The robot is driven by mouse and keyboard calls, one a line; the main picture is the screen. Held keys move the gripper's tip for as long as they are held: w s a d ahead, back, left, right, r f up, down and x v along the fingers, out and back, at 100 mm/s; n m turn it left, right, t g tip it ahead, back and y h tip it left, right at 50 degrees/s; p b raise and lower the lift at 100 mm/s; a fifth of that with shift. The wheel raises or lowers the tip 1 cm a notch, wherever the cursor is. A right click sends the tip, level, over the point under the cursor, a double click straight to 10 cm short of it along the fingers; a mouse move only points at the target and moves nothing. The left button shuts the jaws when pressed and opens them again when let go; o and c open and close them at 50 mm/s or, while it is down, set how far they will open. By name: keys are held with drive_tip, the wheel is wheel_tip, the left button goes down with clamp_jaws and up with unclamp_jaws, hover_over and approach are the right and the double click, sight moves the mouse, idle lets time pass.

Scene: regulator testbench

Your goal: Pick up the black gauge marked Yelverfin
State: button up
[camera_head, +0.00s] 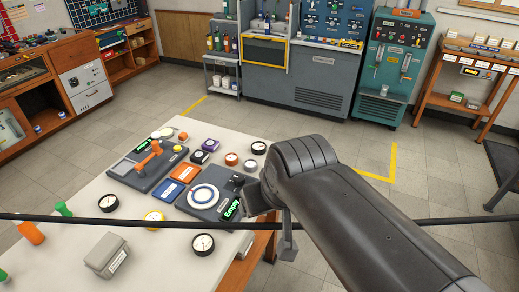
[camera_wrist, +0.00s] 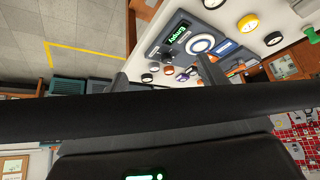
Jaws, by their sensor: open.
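Several black-rimmed, white-faced round gauges lie on the pale table (camera_head: 75,262): one at the left (camera_head: 108,203), one near the front (camera_head: 203,244) and one at the back right (camera_head: 258,147). I cannot read Yelverfin on any of them. Black-rimmed gauges also show in the wrist view, one at the right (camera_wrist: 273,38) and one near the fingers (camera_wrist: 147,78).
A yellow gauge (camera_head: 154,218), an orange gauge (camera_head: 231,159) and a grey box (camera_head: 106,255) share the table. A dark device with a round dial (camera_head: 203,197) and a green "Empty" display sits near my arm. A thin black line crosses the head view; a wide dark band crosses the wrist view.

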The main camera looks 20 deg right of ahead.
drive_tip(key=shift+o, duration=0.2)
drive_tip(key=n+g, duration=0.2)
drive_tip(key=g, duration=0.1)
hover_over(259, 146)
drive_tip(key=s, duration=0.3)
drive_tip(key=s+f+x, duration=0.1)
drive_tip(key=s+x, duration=0.2)
drive_tip(key=x, duration=1)
drive_tip(key=shift+y, duration=0.3)
drive_tip(key=x, duration=0.6)
drive_tip(key=w+x, duration=0.1)
drive_tip(key=x, duration=0.2)
drive_tip(key=shift+d+f, duration=0.15)
drive_tip(key=shift+d, duration=0.15)
drive_tip(key=shift+t, duration=0.3)
drive_tip(key=shift+c, duration=0.6)
drive_tip(key=c, duration=1)
